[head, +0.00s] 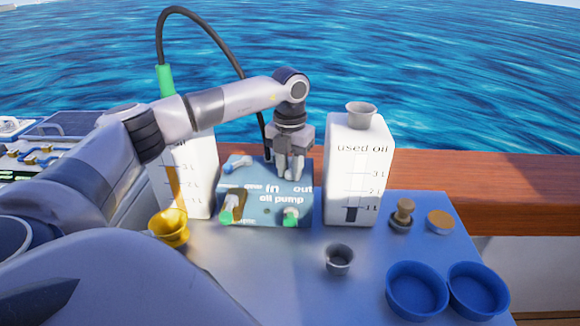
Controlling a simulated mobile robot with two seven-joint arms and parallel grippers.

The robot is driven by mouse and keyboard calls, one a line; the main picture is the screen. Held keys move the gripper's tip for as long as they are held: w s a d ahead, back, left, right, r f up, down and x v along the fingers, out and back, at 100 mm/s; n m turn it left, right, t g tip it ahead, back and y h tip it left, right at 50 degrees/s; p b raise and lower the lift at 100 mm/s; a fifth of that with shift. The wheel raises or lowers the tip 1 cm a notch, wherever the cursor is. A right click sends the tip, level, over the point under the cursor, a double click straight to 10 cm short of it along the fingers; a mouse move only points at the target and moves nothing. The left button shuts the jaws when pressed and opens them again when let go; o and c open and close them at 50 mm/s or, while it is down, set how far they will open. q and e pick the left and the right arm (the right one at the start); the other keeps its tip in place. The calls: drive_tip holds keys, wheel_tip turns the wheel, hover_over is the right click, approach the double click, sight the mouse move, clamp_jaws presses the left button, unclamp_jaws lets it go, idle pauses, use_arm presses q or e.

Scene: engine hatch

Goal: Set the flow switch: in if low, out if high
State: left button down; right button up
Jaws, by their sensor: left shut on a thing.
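The blue oil pump (262,210) stands between two white canisters, with "in" and "out" printed on its upper front. My left gripper (291,176) points down at the pump's top near these words. It is shut on the flow switch, which the fingers hide, so I cannot tell its setting. The left canister (203,180), partly behind my arm, has a level strip with brown oil up to about the upper marks. The used oil canister (375,155) has a dark level near the 1 L mark. My right gripper is out of view.
A blue lever (238,163) is on the pump's top left. A black hose (210,27) with a green end (165,79) arches behind my arm. A yellow funnel (170,228), grey cup (338,259) and blue bowls (417,290) stand on the table (290,290).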

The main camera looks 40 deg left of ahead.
sight(274, 173)
use_arm(q)
drive_tip(key=shift+a, duration=0.15)
drive_tip(key=shift+s+a+r+m+p, duration=0.15)
drive_tip(key=shift+a+m+p, duration=0.1)
drive_tip(key=shift+m, duration=0.25)
drive_tip(key=shift+s+a+f+m+p, duration=0.1)
drive_tip(key=shift+m+p, duration=0.15)
drive_tip(key=shift+m, duration=0.25)
drive_tip(key=m, duration=0.1)
drive_tip(key=a+m, duration=0.1)
drive_tip(key=shift+s+m+p, duration=0.25)
drive_tip(key=shift+m+p, duration=0.05)
drive_tip(key=shift+p, duration=0.1)
drive_tip(key=shift+a+m+p, duration=0.25)
drive_tip(key=shift+a+m, duration=0.25)
drive_tip(key=shift+m, duration=0.6)
drive_tip(key=shift+a+m+p, duration=0.25)
drive_tip(key=shift+a+m, duration=0.25)
drive_tip(key=shift+m, duration=0.6)
drive_tip(key=c, duration=0.9)
unclamp_jaws()
drive_tip(key=shift+r, duration=0.1)
